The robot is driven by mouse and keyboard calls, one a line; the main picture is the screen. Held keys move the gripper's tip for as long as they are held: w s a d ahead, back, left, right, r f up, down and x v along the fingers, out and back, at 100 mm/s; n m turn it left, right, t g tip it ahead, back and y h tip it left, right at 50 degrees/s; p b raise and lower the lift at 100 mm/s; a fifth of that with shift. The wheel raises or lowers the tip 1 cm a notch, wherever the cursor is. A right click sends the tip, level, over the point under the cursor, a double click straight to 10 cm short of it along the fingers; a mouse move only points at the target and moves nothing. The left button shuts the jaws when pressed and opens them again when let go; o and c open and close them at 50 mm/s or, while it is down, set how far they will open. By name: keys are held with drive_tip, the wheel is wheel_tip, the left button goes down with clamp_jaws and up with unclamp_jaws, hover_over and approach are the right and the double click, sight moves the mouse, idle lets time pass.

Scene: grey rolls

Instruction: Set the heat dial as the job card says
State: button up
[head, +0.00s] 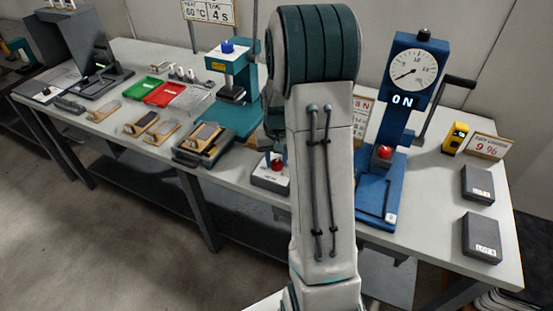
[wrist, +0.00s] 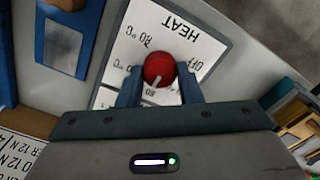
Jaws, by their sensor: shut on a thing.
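The heat dial's red knob (wrist: 159,66) sits on a white plate (wrist: 196,48) that reads HEAT and OFF, upside down in the wrist view. My gripper (wrist: 160,84) is shut on the knob, with one blue-grey finger on each side. A pale pointer line on the knob points toward my gripper's body. The mark near it is partly hidden, so I cannot tell its number. In the head view the red knob (head: 277,165) shows just left of my arm, which hides much of the dial. The job card (head: 208,11) at the back reads heat 60 °C and time 4 s.
A teal press (head: 233,72) stands left of my arm. A blue press (head: 388,130) with a round gauge and a crank stands right. Green and red trays (head: 163,94) and small wooden-based blocks lie left on the bench. Two dark boxes (head: 478,185) lie at the right end.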

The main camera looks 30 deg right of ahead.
sight(276, 162)
drive_tip(key=o, duration=1)
drive_tip(key=shift+a, duration=0.1)
drive_tip(key=shift+c, duration=0.2)
wheel_tip(276, 162, up, 14)
drive_tip(key=shift+f, duration=0.15)
